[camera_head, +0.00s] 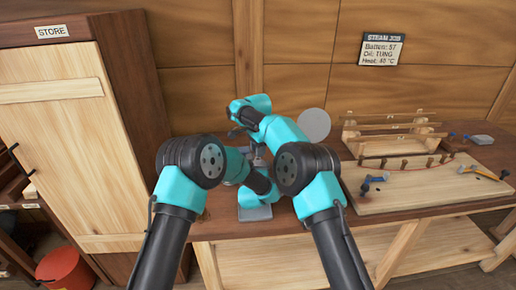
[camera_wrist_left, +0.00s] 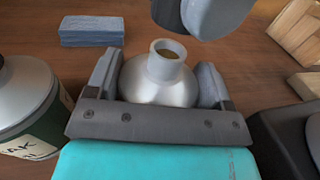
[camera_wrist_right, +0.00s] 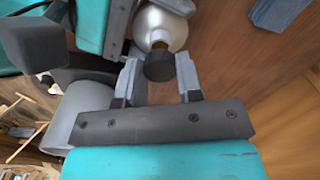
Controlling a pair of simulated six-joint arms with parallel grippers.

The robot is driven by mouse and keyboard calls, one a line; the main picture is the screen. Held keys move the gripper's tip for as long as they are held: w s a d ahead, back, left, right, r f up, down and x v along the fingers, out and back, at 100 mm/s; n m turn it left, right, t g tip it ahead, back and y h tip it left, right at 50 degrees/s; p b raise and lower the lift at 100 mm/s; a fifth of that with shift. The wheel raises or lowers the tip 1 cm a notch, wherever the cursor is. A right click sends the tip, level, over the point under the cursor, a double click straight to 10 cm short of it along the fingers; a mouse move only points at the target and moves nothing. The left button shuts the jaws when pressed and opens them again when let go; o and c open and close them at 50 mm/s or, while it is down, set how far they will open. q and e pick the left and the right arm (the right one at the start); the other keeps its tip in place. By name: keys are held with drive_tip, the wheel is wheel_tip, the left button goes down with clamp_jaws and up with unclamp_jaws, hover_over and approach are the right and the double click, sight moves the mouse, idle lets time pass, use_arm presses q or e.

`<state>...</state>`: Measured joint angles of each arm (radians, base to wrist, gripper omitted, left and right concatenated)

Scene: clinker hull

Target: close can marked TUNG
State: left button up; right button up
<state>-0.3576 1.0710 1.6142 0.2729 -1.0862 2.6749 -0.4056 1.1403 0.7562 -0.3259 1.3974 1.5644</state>
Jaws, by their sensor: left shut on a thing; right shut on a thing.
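A silver can (camera_wrist_left: 158,82) with an open round neck (camera_wrist_left: 168,52) stands between the fingers of my left gripper (camera_wrist_left: 157,88), which is shut on its body. Its marking does not show. It also shows in the right wrist view (camera_wrist_right: 156,24). My right gripper (camera_wrist_right: 159,72) is shut on a dark round cap (camera_wrist_right: 159,66). The cap also shows at the top of the left wrist view (camera_wrist_left: 166,12), apart from the neck and above it. In the head view my arms mostly hide the can and cap.
Another can with a dark green label (camera_wrist_left: 38,130), partly reading "AK", stands close left of the held can. A blue-grey block (camera_wrist_left: 92,30) lies behind. A hull board with tools (camera_head: 430,185) lies right.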

idle(0.4)
drive_tip(key=shift+f, duration=0.9)
drive_tip(key=shift+f, duration=0.55)
idle(0.4)
use_arm(q)
drive_tip(key=c, duration=0.4)
drive_tip(key=shift+c, duration=0.2)
use_arm(e)
drive_tip(key=m, duration=0.3)
drive_tip(key=shift+m, duration=0.4)
drive_tip(key=m, duration=0.3)
drive_tip(key=shift+m, duration=0.4)
drive_tip(key=m, duration=0.3)
drive_tip(key=shift+m, duration=0.4)
drive_tip(key=m, duration=0.4)
drive_tip(key=shift+m, duration=0.4)
